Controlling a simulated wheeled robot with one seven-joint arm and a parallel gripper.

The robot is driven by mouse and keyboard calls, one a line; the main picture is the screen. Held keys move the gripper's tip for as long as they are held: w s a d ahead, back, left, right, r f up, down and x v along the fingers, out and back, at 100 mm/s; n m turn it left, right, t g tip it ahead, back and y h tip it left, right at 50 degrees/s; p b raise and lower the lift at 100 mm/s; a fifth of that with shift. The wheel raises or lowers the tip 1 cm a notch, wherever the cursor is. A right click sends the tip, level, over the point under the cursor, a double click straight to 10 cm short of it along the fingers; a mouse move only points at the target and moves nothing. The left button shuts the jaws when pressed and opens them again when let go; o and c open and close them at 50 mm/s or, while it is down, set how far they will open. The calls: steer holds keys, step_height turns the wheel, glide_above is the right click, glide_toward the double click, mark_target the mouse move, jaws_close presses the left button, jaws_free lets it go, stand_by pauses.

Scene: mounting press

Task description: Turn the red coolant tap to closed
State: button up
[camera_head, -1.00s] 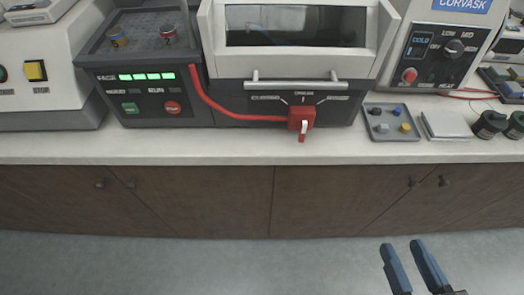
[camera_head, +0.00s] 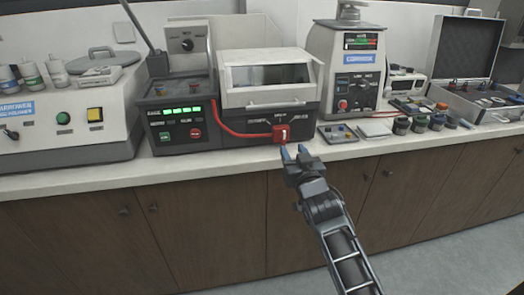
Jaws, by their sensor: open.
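The red coolant tap (camera_head: 286,132) is on the dark lower front panel of the press with the clear-windowed hood (camera_head: 268,80). A small pale upright mark shows on the tap's face. Labels lie to both sides of it, too small to read, so I cannot tell its setting. A red hose (camera_head: 235,132) runs from the tap to the left. I cannot tell whether the fingertips touch anything.
A tray of small parts (camera_head: 337,133) lies just right of the tap on the white counter (camera_head: 225,162). Several dark jars (camera_head: 401,125) stand further right. The dark control unit (camera_head: 180,120) is left of the hood. The press's silver handle bar (camera_head: 277,105) is above the tap.

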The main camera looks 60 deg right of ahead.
mark_target(284, 136)
steer(key=shift+p+x, duration=0.45)
steer(key=shift+x, duration=3.45)
steer(key=shift+c, duration=0.2)
jaws_close()
